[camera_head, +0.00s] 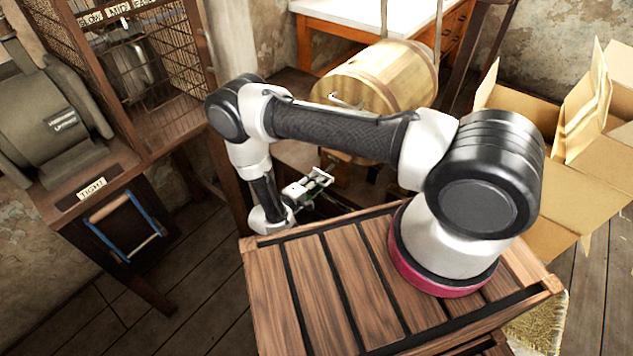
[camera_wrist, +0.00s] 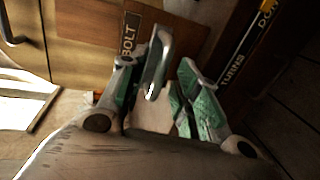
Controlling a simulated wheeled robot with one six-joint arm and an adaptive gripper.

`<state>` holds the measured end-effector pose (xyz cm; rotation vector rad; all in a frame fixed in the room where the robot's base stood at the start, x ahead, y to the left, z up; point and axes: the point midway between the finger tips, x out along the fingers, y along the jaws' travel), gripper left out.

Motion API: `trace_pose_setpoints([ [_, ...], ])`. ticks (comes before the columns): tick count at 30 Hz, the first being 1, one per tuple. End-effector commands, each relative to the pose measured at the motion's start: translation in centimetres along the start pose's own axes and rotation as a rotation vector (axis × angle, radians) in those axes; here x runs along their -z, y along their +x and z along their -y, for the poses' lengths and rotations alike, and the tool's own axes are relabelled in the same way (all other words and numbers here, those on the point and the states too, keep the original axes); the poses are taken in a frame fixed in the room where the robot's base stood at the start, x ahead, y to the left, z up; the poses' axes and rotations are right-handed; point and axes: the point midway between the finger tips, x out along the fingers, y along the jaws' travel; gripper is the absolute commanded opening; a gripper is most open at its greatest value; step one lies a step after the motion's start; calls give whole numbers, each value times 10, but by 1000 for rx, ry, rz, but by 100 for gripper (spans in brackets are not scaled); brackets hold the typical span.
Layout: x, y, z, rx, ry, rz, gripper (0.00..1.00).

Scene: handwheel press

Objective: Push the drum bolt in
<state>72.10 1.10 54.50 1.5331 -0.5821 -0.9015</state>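The pale wooden drum (camera_head: 385,75) lies on its side behind my arm in the head view. A plate lettered BOLT (camera_wrist: 129,36) is on brown wood in the wrist view. My gripper (camera_head: 318,182) is low, in front of and below the drum, beyond the slatted top. In the wrist view its green-sided fingers (camera_wrist: 172,85) are apart, with a gap between them. A grey rounded metal piece (camera_wrist: 160,60) shows at the left finger, near the plate. I cannot tell whether it is a fingertip or part of the bolt, or whether anything touches. The bolt itself is not clearly seen.
A grey motor (camera_head: 45,120) and a wire cage (camera_head: 130,70) stand at left, above a blue-railed handle (camera_head: 125,228). Open cardboard boxes (camera_head: 570,150) fill the right. A dark post with yellow lettering (camera_wrist: 245,50) is close to the gripper's right.

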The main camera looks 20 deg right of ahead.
Motion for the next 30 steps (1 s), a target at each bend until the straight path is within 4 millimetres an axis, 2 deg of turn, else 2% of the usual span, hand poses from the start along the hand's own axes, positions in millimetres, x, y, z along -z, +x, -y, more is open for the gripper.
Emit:
trace_pose_setpoints([
  [4,-1,14,0,0,0,2,32],
  [13,0,17,0,1,0,0,32],
  [18,0,17,0,1,0,0,1],
  [26,0,18,0,1,0,1,0],
  [30,0,39,-5,1,1,5,0],
])
